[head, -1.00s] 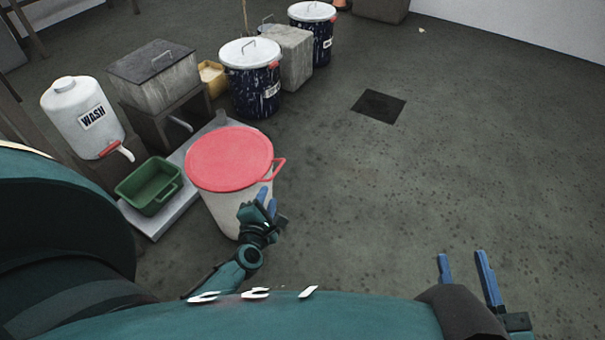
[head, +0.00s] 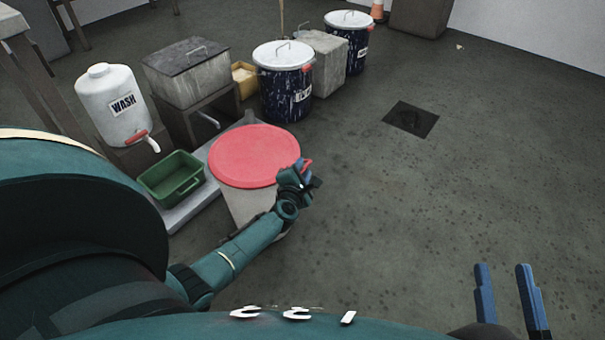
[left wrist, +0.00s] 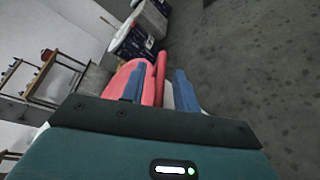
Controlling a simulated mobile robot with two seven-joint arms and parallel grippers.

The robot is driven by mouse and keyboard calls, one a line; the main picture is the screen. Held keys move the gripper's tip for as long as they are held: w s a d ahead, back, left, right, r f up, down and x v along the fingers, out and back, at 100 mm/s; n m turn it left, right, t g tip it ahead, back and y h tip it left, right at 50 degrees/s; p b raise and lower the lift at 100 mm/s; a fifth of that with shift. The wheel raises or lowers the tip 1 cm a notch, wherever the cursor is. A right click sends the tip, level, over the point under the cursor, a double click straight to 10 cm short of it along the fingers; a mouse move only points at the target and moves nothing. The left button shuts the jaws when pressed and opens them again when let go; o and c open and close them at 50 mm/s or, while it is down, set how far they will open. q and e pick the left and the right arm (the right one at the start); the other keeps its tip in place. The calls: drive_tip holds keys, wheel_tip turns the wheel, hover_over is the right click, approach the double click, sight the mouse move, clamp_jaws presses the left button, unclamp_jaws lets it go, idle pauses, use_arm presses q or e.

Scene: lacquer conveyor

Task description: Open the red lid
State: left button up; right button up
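The red lid (head: 255,156) lies flat and closed on a pale round bin (head: 246,206). Its red loop handle sticks out at the right rim. My left gripper (head: 305,173) is at that handle and hides much of it in the head view. In the left wrist view the handle (left wrist: 158,78) stands between the two blue fingers of my left gripper (left wrist: 160,88). A gap shows between the handle and the right finger, so the gripper looks open. My right gripper (head: 508,282) is open and empty at the lower right, far from the bin.
A green tub (head: 172,178) and a white WASH container (head: 112,105) stand left of the bin. Behind are a grey lidded box (head: 188,75) and dark drums with white lids (head: 285,85). The floor (head: 440,190) to the right is clear, with a dark square drain (head: 411,118).

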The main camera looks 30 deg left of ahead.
use_arm(q)
drive_tip(key=shift+w, duration=0.1)
clamp_jaws()
idle(0.6)
